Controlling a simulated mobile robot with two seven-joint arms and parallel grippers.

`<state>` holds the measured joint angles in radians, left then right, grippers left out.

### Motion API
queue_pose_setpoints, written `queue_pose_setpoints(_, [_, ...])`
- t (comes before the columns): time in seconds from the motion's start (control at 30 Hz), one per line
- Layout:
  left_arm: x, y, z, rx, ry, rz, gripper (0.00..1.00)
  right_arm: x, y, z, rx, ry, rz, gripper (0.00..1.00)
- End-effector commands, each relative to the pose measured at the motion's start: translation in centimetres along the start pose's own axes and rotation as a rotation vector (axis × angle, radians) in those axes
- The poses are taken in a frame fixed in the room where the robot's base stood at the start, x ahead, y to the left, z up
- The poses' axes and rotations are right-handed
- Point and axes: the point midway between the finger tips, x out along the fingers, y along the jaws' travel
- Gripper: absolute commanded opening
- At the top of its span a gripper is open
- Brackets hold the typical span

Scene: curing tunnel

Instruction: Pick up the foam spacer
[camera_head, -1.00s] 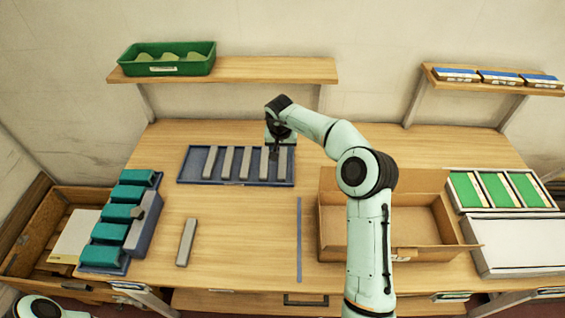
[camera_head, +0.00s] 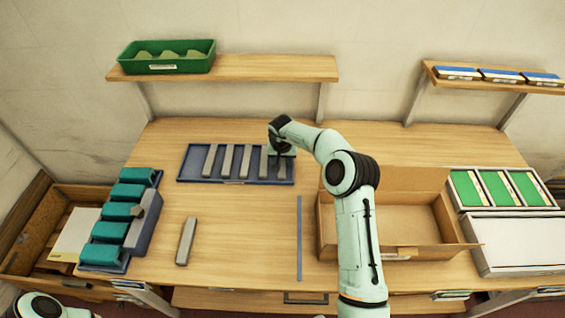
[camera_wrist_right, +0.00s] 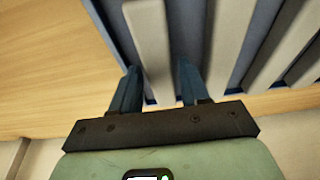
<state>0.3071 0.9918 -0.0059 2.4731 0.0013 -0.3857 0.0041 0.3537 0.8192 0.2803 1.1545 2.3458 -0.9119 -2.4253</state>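Several grey foam spacers (camera_head: 227,161) stand in a row in a shallow blue tray (camera_head: 190,165) at the middle back of the table. Another grey bar (camera_head: 186,241) lies alone on the table in front of the tray. My right gripper (camera_head: 278,170) is low over the tray's right end and partly hides the rightmost spacer. In the right wrist view, the open fingers (camera_wrist_right: 157,88) stand on either side of a grey spacer (camera_wrist_right: 151,40), which is not visibly clamped. My left gripper is out of view; only part of my left arm shows at the bottom left.
An open cardboard box (camera_head: 405,215) stands right of the tray, close to my right arm. A blue strip (camera_head: 299,240) lies left of it. A rack with teal blocks (camera_head: 119,211) is at the left. Shelves hang above the table. The table's middle front is largely clear.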

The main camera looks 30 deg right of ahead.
Motion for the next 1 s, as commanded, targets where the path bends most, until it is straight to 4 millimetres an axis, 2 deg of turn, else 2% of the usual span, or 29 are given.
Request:
queue_pose_setpoints(0.03, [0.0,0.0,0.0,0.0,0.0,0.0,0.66,0.0,0.0,0.0,0.0,0.0,0.0,0.32])
queue_pose_setpoints(0.1, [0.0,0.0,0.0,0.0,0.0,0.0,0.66,0.0,0.0,0.0,0.0,0.0,0.0,0.09])
queue_pose_setpoints(0.13, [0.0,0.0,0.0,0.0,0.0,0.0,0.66,0.0,0.0,0.0,0.0,0.0,0.0,0.03])
queue_pose_setpoints(0.5, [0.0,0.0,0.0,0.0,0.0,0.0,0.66,-0.1,0.0,0.0,0.0,0.0,0.0,0.02])
queue_pose_setpoints(0.67, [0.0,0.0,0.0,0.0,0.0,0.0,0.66,-0.9,0.0,-0.3,0.001,0.002,-0.001,0.02])
queue_pose_setpoints(0.83, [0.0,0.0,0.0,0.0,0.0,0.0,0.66,-3.3,0.0,-1.0,0.002,0.004,-0.001,0.02])
queue_pose_setpoints(1.0, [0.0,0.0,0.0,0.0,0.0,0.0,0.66,-7.7,0.0,-2.3,0.002,0.007,-0.003,0.02])
